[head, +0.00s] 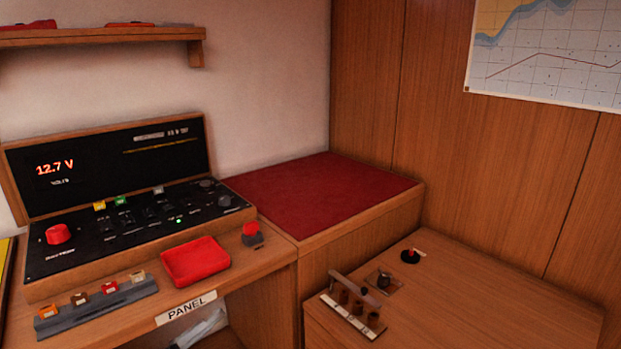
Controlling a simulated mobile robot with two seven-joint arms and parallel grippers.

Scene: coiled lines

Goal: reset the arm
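Neither of my grippers shows in the head view, and no part of my arms is in sight. A black control panel (140,223) stands on the wooden counter at left. Its upright display reads 12.7 V (55,168). A red knob (58,233) is at the panel's left, and a small green light (179,221) glows near its middle. Yellow (99,206), green (120,201) and pale (158,190) tabs stand along the back of its sloping face.
A red tray (195,262), a red-topped grey block (252,235) and a grey strip (98,308) with several coloured pieces sit along the counter front. A lower wooden top (480,300) at right carries a peg rack (352,314) and a red-and-black knob (410,256). A red cushion (320,193) lies behind.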

